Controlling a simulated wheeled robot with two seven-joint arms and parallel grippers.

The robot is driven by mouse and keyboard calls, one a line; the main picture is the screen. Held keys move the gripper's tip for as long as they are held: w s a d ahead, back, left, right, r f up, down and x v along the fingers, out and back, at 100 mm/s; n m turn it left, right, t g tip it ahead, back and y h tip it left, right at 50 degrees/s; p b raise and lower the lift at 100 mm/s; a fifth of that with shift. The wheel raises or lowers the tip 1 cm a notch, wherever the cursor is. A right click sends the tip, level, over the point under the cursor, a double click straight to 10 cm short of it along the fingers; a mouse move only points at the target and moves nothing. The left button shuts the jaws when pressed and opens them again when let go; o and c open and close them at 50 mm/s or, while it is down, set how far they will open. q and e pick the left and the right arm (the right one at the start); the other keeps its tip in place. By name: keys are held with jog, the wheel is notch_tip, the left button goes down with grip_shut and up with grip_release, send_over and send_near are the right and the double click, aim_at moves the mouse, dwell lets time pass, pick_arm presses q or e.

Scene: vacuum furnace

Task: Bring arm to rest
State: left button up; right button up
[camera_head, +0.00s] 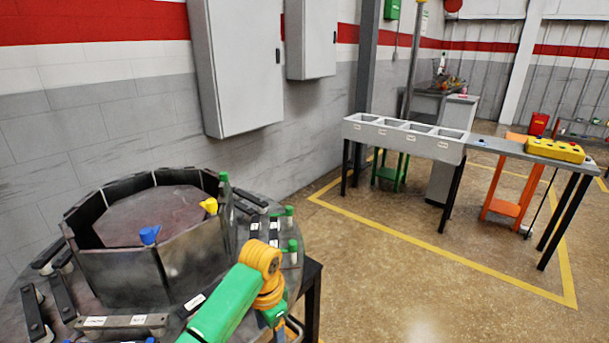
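One of my arms, green and orange, reaches in from the bottom edge left of centre. Its orange joint (262,262) is bent, and the part beyond it points down toward the bottom edge. No gripper fingers show in this view, and I cannot tell what the hand is doing. My other arm is not in view. The arm is in front of the round dark furnace (150,262), at its right side, and hides part of its base. I cannot tell whether the arm touches it.
Blue (150,235) and yellow (209,205) pieces sit at the furnace wall's rim; several green-topped pieces stand to its right. Grey cabinets (238,65) hang behind. A table with grey bins (402,140) and a yellow control box (555,149) stand at right. Floor between is clear.

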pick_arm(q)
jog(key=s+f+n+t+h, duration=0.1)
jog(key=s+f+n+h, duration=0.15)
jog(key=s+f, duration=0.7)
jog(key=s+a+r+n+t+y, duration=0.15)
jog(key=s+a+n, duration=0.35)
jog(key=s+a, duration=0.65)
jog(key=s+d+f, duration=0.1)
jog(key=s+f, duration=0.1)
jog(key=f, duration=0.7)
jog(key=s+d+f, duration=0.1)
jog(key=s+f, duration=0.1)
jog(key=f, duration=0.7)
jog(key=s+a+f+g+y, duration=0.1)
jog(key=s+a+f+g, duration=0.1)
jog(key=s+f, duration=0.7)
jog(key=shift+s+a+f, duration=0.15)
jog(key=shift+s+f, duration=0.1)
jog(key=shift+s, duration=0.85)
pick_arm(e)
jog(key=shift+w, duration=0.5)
